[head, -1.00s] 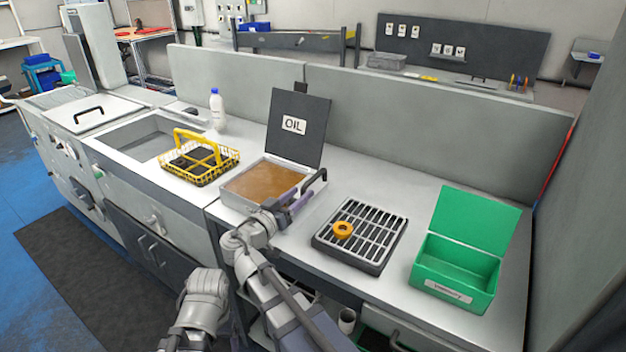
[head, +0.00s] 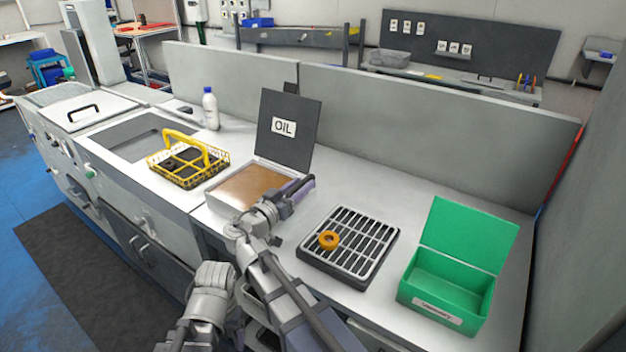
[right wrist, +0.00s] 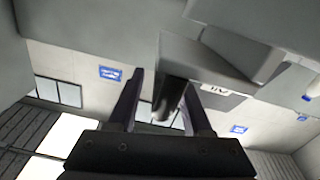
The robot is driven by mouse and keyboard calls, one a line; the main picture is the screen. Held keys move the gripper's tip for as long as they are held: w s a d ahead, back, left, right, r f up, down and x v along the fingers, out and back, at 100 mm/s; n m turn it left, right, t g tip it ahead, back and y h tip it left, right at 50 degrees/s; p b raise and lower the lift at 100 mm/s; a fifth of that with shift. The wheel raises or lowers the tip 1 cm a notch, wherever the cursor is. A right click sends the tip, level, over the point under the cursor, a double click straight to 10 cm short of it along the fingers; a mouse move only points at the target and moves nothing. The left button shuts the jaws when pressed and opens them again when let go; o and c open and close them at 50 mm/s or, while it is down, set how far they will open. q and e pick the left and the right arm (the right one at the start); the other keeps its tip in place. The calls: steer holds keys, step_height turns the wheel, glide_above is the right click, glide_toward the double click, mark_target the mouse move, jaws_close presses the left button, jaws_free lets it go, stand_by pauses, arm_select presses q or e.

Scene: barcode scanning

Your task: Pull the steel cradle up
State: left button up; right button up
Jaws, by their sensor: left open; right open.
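The oil bath (head: 238,190) is an open pan of brown liquid, with its dark lid (head: 284,128) marked OIL standing up behind it. My right gripper (head: 292,193) is over the bath's right edge and hides that corner, including any cradle handle there. In the right wrist view its two dark fingers (right wrist: 161,100) are apart. A dark rounded bar (right wrist: 168,102) shows between them, possibly the cradle's handle; contact cannot be told. The cradle's body is not visible. My left arm is low at the front; its fingers are not visible.
A yellow basket (head: 190,165) and a white bottle (head: 210,108) stand left of the bath. A green open box (head: 450,285) is farther right. A grey wall runs behind the bench.

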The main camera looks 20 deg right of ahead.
steer(key=shift+w+d, duration=0.3)
steer(key=shift+d, duration=0.05)
steer(key=shift+s+a+r, duration=0.1)
jaws_close()
stand_by(1.1)
